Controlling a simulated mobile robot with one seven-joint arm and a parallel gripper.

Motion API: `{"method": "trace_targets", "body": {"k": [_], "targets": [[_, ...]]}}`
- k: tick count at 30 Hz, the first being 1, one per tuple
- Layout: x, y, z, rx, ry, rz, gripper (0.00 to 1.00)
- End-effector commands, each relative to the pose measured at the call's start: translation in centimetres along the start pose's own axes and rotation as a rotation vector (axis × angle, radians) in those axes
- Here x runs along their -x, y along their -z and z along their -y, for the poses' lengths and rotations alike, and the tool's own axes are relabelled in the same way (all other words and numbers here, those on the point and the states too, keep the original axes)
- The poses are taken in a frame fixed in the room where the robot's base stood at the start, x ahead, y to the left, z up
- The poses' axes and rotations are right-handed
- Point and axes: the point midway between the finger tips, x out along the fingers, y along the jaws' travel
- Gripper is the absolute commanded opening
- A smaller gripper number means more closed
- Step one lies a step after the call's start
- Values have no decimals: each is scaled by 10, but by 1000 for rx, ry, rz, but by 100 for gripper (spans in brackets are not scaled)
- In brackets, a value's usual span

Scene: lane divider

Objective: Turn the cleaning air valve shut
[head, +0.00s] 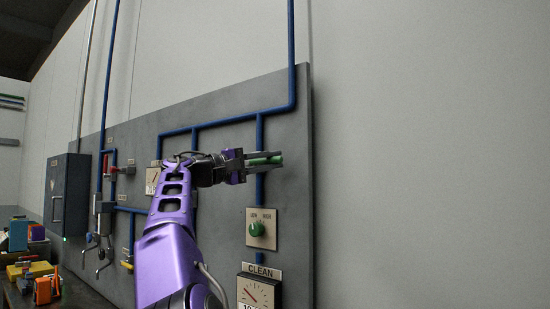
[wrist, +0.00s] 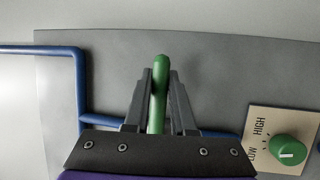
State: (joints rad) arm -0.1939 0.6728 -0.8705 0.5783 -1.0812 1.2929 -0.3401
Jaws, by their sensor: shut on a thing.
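The cleaning air valve has a green lever handle (head: 274,158) on the blue vertical pipe above the CLEAN gauge (head: 259,291). The handle lies roughly level, across the pipe. In the wrist view the handle (wrist: 159,88) stands between the two grey fingers, its rounded end showing near the fingertips. My gripper (head: 265,160) is shut on the handle, and it also shows in the wrist view (wrist: 162,85). The valve body and the handle's pivot are hidden behind my gripper.
A green LOW/HIGH knob (head: 257,229) sits on a plate below the valve, also close on the right in the wrist view (wrist: 289,151). Blue pipes (head: 228,121) run over the grey panel (head: 291,200). A red-handled valve (head: 112,170) and a grey box (head: 66,195) are at left.

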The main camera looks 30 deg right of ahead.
Motion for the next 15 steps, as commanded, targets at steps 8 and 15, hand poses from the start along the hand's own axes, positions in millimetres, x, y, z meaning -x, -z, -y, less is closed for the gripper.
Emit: {"method": "trace_targets", "body": {"k": [8,15], "targets": [[2,0,1,-11,6,3,0],[2,0,2,-10,6,3,31]]}}
